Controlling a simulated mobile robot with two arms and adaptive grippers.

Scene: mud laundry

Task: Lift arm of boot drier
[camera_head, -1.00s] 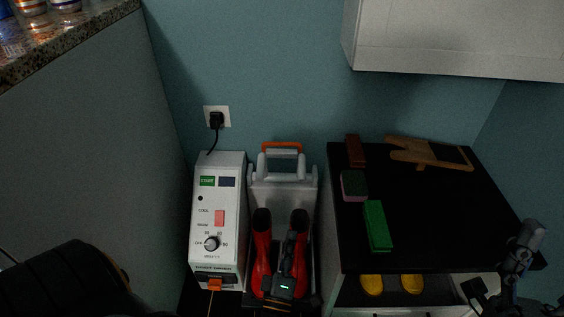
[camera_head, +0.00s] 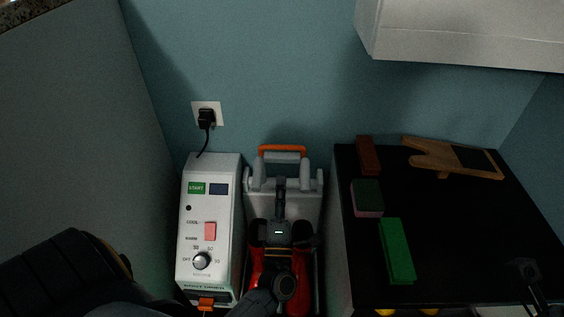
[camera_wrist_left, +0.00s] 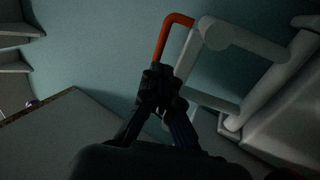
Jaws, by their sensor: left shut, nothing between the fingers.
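The boot drier (camera_head: 210,220) is a white box with a dial, a red switch and green and blue panels. To its right is its grey frame (camera_head: 256,206), with a grey arm (camera_head: 284,157) and an orange handle (camera_head: 282,149) at the top. My left gripper (camera_head: 280,183) is shut and empty, just below the grey arm in the head view. In the left wrist view the gripper (camera_wrist_left: 158,72) lies in front of the lower end of the orange handle (camera_wrist_left: 171,32); contact is unclear. My right gripper (camera_head: 525,268) is dark at the lower right; its jaws are unclear.
Red boots (camera_head: 262,268) stand below, partly hidden by my left arm. A black-topped cabinet (camera_head: 445,225) on the right holds a green block (camera_head: 397,252), a sponge (camera_head: 367,197), a brown brush (camera_head: 367,155) and a wooden board (camera_head: 445,160). A white wall cabinet (camera_head: 460,35) hangs above.

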